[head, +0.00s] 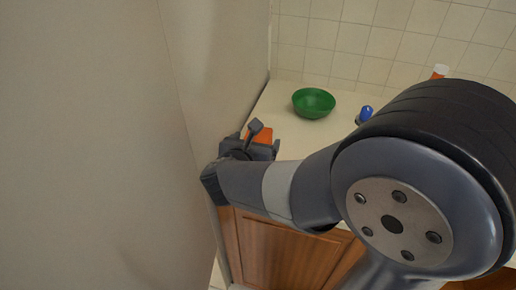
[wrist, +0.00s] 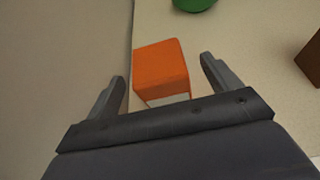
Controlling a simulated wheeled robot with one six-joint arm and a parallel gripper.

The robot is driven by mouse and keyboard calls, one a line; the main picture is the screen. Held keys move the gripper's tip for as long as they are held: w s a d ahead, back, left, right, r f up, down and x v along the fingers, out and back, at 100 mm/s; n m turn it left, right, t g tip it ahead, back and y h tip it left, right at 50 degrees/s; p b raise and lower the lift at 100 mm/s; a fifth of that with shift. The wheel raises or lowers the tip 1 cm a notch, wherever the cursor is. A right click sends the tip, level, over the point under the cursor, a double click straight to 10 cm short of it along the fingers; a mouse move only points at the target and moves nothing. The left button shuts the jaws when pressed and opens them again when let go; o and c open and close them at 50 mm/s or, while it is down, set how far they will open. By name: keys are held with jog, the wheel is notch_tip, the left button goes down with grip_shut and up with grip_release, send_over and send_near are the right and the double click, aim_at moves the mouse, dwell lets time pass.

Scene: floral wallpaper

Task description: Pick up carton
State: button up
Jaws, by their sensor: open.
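The carton looks to be the orange box (wrist: 161,68) in the wrist view, standing on the counter close to the wall. Its lower front shows a paler part, partly hidden by my gripper. My gripper (wrist: 165,82) is open, with one finger on each side of the box and gaps visible on both sides. In the head view the orange box (head: 262,134) shows only in part behind my gripper (head: 256,138), at the counter's left end.
A green bowl (head: 313,103) sits on the pale counter (head: 283,95) beyond the box. A brown block (wrist: 313,60) lies right in the wrist view. The wall (wrist: 75,50) is close on the left.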

aim_at(260, 135)
jog(key=shift+p+x, duration=0.35)
jog(key=shift+x, duration=2.55)
jog(key=shift+s+a, duration=0.1)
jog(key=c, duration=1.3)
